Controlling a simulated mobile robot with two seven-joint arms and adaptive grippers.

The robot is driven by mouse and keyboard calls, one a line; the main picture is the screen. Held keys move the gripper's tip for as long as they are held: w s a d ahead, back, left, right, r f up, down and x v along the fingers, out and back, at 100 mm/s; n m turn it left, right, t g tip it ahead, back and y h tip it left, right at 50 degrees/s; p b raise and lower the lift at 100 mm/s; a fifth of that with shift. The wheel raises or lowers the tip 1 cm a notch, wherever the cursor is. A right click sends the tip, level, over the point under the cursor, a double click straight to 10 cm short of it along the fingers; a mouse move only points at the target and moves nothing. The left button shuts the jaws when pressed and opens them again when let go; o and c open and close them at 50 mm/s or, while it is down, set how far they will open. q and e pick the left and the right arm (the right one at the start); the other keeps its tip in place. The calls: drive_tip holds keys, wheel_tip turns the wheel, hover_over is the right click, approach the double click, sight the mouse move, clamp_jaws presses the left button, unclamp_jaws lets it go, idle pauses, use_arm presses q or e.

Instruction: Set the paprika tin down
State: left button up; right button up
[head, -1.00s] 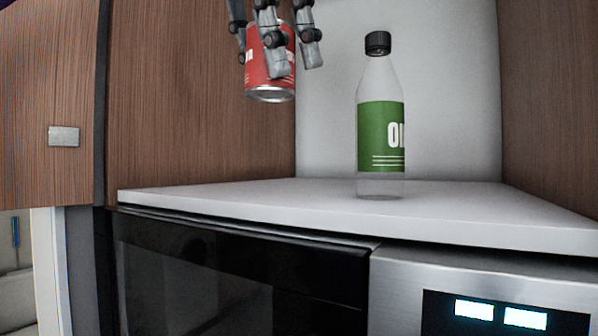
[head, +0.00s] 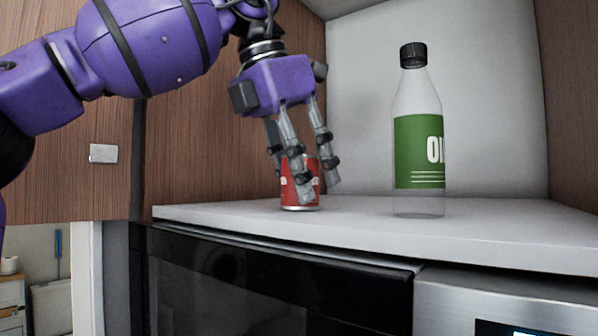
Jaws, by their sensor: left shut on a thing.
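The red paprika tin (head: 287,192) is upright at the left part of the white shelf (head: 350,228). Its base appears to be at the shelf surface; I cannot tell for sure whether it touches. My left gripper (head: 306,186) comes down from above, its fingers shut around the tin and hiding part of its front and label. My right gripper is not in view.
A clear bottle with a green label and black cap (head: 419,150) stands on the shelf to the right of the tin, with a gap between. Wood panels flank the niche. A black and steel oven (head: 280,280) is below the shelf.

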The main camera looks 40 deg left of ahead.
use_arm(q)
drive_tip(key=shift+s+d, duration=0.1)
drive_tip(key=o, duration=1.2)
drive_tip(key=shift+c, duration=0.2)
drive_tip(key=v, duration=1.2)
drive_tip(key=shift+r, duration=0.1)
